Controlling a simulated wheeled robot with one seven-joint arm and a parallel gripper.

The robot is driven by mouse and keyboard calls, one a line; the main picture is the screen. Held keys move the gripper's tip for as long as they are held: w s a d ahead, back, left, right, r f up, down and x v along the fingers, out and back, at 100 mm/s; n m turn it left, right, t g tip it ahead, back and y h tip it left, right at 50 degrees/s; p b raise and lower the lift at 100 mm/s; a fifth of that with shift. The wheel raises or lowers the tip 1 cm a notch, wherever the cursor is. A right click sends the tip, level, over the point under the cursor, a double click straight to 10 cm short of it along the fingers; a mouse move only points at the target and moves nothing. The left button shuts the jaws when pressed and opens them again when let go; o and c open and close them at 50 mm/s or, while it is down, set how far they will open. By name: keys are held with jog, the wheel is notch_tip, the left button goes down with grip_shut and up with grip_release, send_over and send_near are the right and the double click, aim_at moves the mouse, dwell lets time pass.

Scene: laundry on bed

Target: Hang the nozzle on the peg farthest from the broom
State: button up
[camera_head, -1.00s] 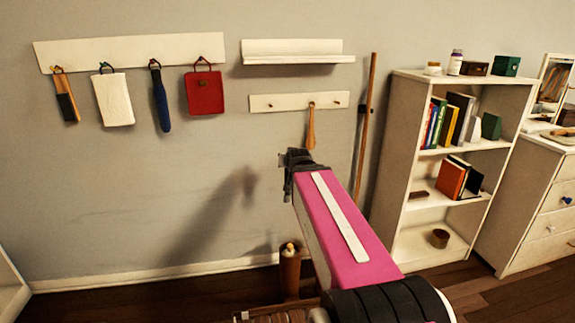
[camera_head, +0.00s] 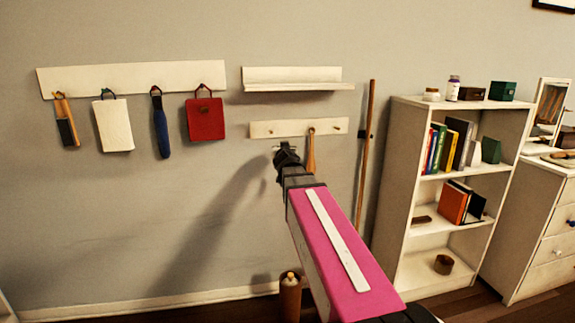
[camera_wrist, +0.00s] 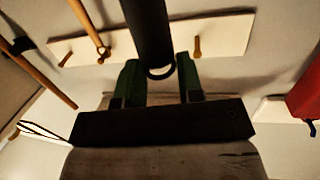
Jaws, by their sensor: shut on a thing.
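The white peg rail (camera_head: 262,130) is on the wall below a small shelf. The broom (camera_head: 367,150), a long wooden stick, leans just right of it. My gripper (camera_head: 287,155) is below the rail's left part. In the wrist view its green fingers (camera_wrist: 157,62) are shut on the nozzle (camera_wrist: 148,28), a dark tube with a ring at its near end. The tube crosses in front of the rail (camera_wrist: 225,32). The peg farthest from the broom (camera_wrist: 197,48) shows bare, right of the nozzle. Contact between ring and peg is not visible.
A wooden-handled tool (camera_head: 311,152) hangs on the middle peg. The peg nearest the broom (camera_head: 338,129) is bare. Another rail (camera_head: 130,78) holds several hanging items, including a red bag (camera_head: 205,118). A bookcase (camera_head: 402,180) stands right. A brown bin (camera_head: 290,295) stands below.

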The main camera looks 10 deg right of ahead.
jog(key=shift+w+a+r+n+t+y, duration=0.9)
jog(key=shift+a+r, duration=0.8)
jog(key=shift+r, duration=1.2)
jog(key=shift+w+f, duration=0.15)
jog(key=shift+w, duration=1.3)
jog(key=shift+w+f, duration=0.15)
jog(key=shift+w, duration=1.75)
grip_shut()
jog(key=shift+w, duration=0.75)
jog(key=shift+w+f+y, duration=0.25)
jog(key=shift+w+y, duration=0.05)
jog(key=shift+w, duration=0.3)
jog(key=shift+f, duration=0.1)
jog(key=shift+f, duration=0.2)
